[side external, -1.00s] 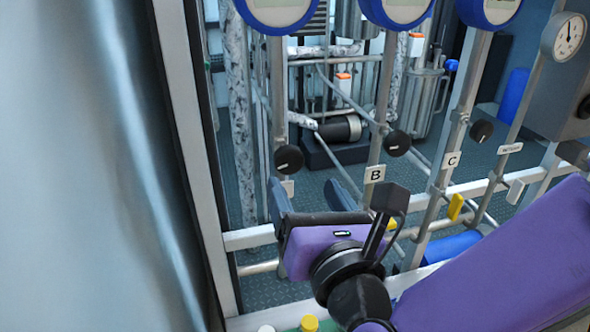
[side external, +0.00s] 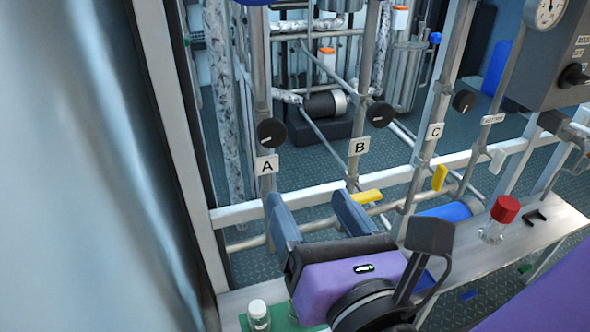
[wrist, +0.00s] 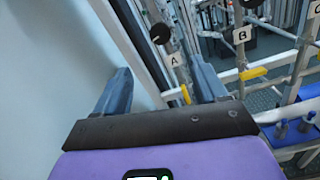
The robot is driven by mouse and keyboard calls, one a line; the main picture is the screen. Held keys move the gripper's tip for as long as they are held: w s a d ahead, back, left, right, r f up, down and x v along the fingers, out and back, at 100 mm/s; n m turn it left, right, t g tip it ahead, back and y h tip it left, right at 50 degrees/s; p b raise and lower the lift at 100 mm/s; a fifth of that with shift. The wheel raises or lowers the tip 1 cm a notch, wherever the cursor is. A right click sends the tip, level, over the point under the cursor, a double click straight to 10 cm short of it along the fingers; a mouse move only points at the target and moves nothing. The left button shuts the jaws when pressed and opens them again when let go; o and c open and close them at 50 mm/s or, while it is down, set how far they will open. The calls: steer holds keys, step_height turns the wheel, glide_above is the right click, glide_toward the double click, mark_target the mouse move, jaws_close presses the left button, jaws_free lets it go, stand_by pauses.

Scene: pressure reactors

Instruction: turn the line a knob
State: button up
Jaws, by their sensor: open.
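The line A knob (side external: 271,132) is a round black knob on a vertical metal pipe, just above a white label "A" (side external: 267,165). In the wrist view the knob (wrist: 160,33) shows beyond and above the gap between my fingers, with its label "A" (wrist: 175,60) below it. My gripper (side external: 312,212) is open and empty, with two blue-grey fingers apart. In the side view it is below the knob and a little to the right, not touching it. My gripper (wrist: 163,85) also shows in the wrist view.
Similar black knobs stand on line B (side external: 380,115) and line C (side external: 463,101). Yellow handles (side external: 439,178) sit lower on the pipes. A white rail (side external: 320,192) crosses below. A white bench (side external: 540,235) holds a red-capped bottle (side external: 504,212) and a white-capped vial (side external: 258,315).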

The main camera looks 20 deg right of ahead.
mark_target(274, 136)
steer(key=w, duration=1.6)
steer(key=shift+w, duration=0.4)
steer(key=c, duration=1.1)
steer(key=shift+o, duration=0.2)
steer(key=shift+m, duration=1.5)
steer(key=o, duration=1.1)
steer(key=shift+c, duration=0.2)
steer(key=shift+s, duration=0.15)
steer(key=s, duration=1.7)
